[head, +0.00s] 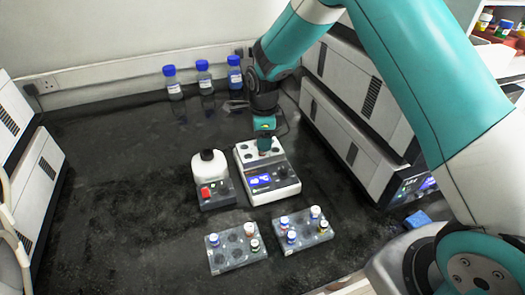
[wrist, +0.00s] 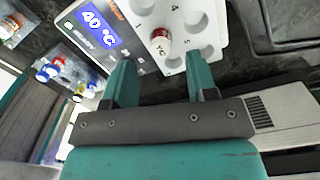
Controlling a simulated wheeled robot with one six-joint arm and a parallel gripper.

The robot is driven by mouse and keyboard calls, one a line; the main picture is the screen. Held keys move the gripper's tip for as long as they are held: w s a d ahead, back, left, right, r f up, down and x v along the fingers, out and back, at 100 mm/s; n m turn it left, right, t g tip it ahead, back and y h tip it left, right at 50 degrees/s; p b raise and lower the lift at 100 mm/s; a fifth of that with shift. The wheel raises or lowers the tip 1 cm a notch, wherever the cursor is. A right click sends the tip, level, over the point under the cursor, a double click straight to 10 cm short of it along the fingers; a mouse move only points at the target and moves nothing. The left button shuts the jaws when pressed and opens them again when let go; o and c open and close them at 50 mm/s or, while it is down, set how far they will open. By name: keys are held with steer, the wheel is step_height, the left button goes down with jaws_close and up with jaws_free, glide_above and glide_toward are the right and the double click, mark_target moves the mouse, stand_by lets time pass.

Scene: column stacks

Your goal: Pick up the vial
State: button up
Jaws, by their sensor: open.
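A vial (wrist: 160,40) with a white and reddish-brown top stands in a hole of the white block of a heater (wrist: 205,15), whose blue display reads about 40 °C. Several other capped vials stand in two clear racks, so which vial is meant cannot be told. My gripper (wrist: 161,62) is open and empty, its two teal fingers apart on either side of the line to the heater's vial.
The left rack (head: 236,262) and right rack (head: 302,241) stand in front of the heater. Blue-capped bottles (head: 204,77) stand by the wall. Large instruments (head: 350,130) line the right.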

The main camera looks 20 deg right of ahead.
step_height(320, 180, down, 3)
steer(key=shift+w+a+f, duration=0.1)
steer(key=shift+w+f, duration=0.05)
jaws_close()
stand_by(0.4)
